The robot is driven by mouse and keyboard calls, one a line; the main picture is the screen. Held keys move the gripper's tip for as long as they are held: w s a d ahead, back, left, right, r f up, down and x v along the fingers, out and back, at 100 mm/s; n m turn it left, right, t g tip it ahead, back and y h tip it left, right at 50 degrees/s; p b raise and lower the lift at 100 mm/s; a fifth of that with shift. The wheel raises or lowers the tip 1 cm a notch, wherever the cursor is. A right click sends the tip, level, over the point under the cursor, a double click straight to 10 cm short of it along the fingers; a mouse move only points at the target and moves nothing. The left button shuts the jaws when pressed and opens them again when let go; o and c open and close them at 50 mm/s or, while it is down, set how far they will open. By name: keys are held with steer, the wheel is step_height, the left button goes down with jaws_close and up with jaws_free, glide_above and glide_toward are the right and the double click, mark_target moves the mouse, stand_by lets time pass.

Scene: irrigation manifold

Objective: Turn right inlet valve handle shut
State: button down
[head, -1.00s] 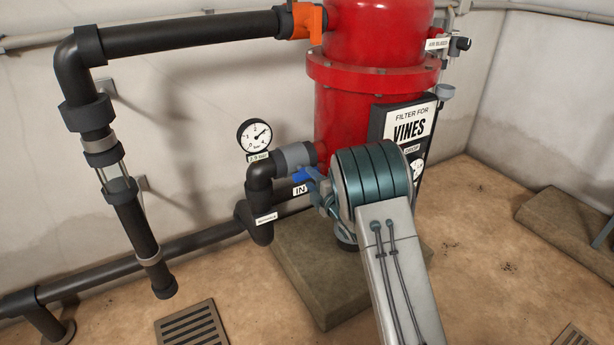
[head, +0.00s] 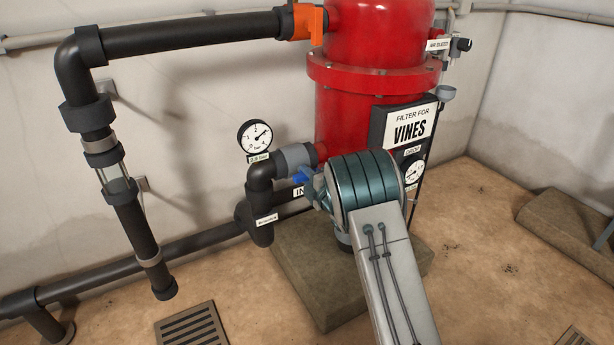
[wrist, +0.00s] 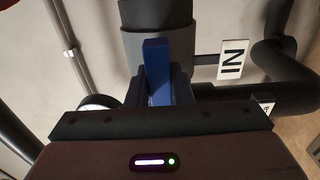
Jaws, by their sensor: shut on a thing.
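The blue inlet valve handle (head: 301,175) is on the dark inlet pipe beside the "IN" label, left of the red filter tank (head: 355,90). In the wrist view the blue handle (wrist: 157,75) stands between the fingers of my gripper (wrist: 160,92). My gripper is shut on it. In the head view my teal wrist joint and grey arm hide most of the gripper and part of the valve.
The tank stands on a concrete plinth (head: 310,285).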

steer(key=shift+d+f+m+b, duration=0.15)
steer(key=shift+m+b, duration=1.3)
steer(key=shift+m, duration=0.35)
steer(key=m+b, duration=0.2)
steer(key=m, duration=0.3)
steer(key=m+b, duration=0.1)
steer(key=m, duration=0.4)
steer(key=shift+m, duration=2.2)
steer(key=shift+r, duration=0.2)
steer(key=c, duration=1.3)
jaws_free()
steer(key=p+v, duration=0.2)
steer(key=v, duration=1.1)
steer(key=shift+s+d, duration=0.2)
steer(key=shift+s, duration=0.15)
